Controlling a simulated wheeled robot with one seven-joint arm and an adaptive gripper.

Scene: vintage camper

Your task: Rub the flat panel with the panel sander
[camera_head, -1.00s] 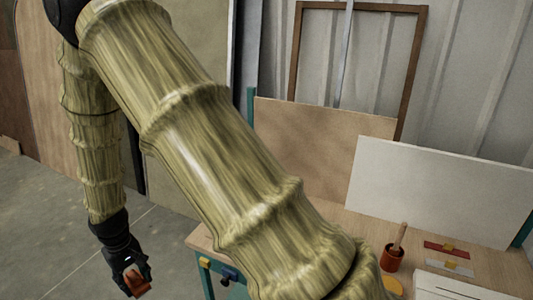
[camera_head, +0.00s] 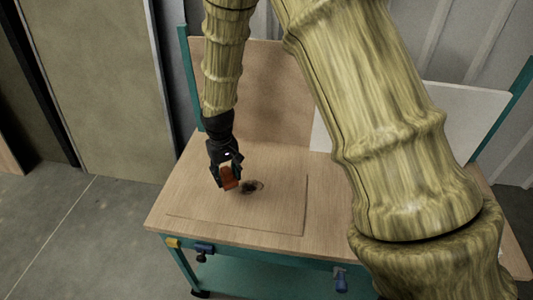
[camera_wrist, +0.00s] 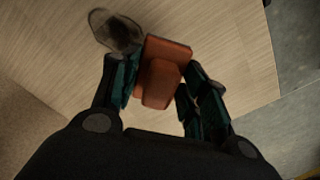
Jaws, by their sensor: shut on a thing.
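The flat panel (camera_head: 275,211) is a thin wooden sheet lying on the workbench, with a dark smudge (camera_head: 251,187) on it. The panel also shows in the wrist view (camera_wrist: 220,35), with the smudge (camera_wrist: 116,30) at upper left. My gripper (camera_head: 226,176) is shut on the orange-brown panel sander (camera_head: 229,178), just left of the smudge in the head view. In the wrist view the sander (camera_wrist: 161,72) sits between both fingers (camera_wrist: 158,95). I cannot tell whether its underside touches the panel.
The teal-legged workbench (camera_head: 158,215) has clamps (camera_head: 203,249) on its front edge. A brown board (camera_head: 275,90) and a white board (camera_head: 455,115) stand behind it. My arm hides the bench's right part. Open floor (camera_head: 80,240) lies to the left.

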